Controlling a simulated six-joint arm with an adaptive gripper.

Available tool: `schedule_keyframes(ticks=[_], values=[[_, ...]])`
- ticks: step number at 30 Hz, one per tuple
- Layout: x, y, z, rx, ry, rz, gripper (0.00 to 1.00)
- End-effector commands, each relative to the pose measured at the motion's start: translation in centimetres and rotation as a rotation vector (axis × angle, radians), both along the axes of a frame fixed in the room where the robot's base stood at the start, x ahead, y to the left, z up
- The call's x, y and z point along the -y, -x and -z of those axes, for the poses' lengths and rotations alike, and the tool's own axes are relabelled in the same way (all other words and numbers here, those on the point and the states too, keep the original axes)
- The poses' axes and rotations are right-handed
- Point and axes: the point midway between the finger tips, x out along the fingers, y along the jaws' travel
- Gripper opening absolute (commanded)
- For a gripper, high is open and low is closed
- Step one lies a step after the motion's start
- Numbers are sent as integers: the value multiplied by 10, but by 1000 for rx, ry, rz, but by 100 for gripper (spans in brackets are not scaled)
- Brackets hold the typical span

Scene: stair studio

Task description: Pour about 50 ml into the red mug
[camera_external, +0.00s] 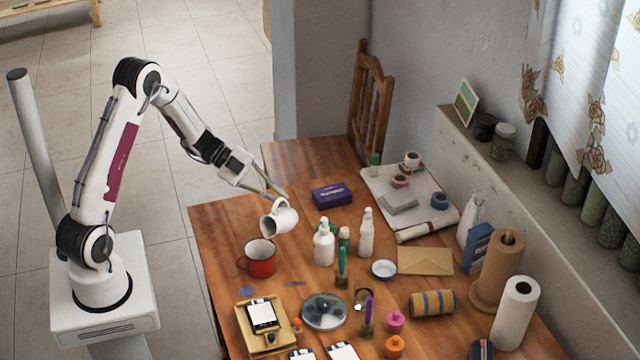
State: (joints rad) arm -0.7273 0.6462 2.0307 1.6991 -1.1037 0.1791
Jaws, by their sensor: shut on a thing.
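White bottles (324,246) stand just right of the mugs. A purple box (332,195) lies behind them. A yellow tray (250,343) and a round glass dish (324,311) lie in front. The table (225,222) is bare left of the white mug.

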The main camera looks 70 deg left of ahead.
Motion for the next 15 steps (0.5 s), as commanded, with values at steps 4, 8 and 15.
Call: schedule_keyframes(ticks=[4,8,15], values=[[0,0,-1,9,-6,-1,0],[1,2,-2,17,-11,-1,0],[3,4,-3,30,-18,-2,0]])
